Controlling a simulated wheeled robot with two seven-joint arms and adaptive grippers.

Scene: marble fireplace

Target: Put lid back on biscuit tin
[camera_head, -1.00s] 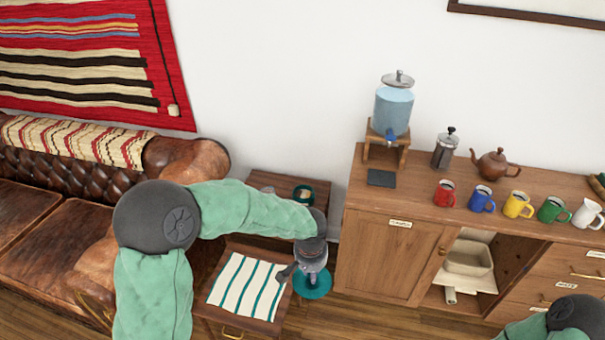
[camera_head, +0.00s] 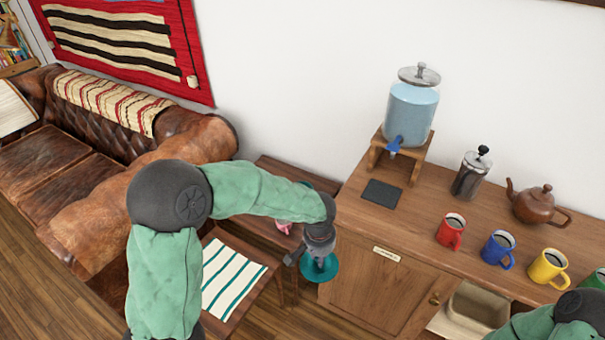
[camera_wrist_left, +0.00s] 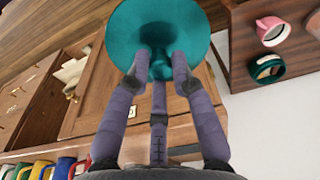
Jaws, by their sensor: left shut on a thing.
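My left gripper (camera_head: 318,256) is shut on the teal round lid (camera_head: 330,270) and holds it in the air in front of the cabinet's left end. In the left wrist view the lid (camera_wrist_left: 196,25) is a wide disc, with the fingers (camera_wrist_left: 157,72) closed at its middle. A round teal open container, which looks like the biscuit tin (camera_wrist_left: 280,75), is on the side table in the left wrist view, apart from the lid. In the head view my left arm hides most of it. My right gripper is out of view; part of my right arm shows at bottom right.
The wooden side table (camera_head: 262,188) stands between the leather sofa (camera_head: 60,155) and the cabinet (camera_head: 365,290). A pink item (camera_head: 283,228) is by my forearm. A striped cloth (camera_head: 232,272) covers a nearer table. Mugs, a teapot (camera_head: 535,205) and a water dispenser (camera_head: 411,112) stand on the cabinet.

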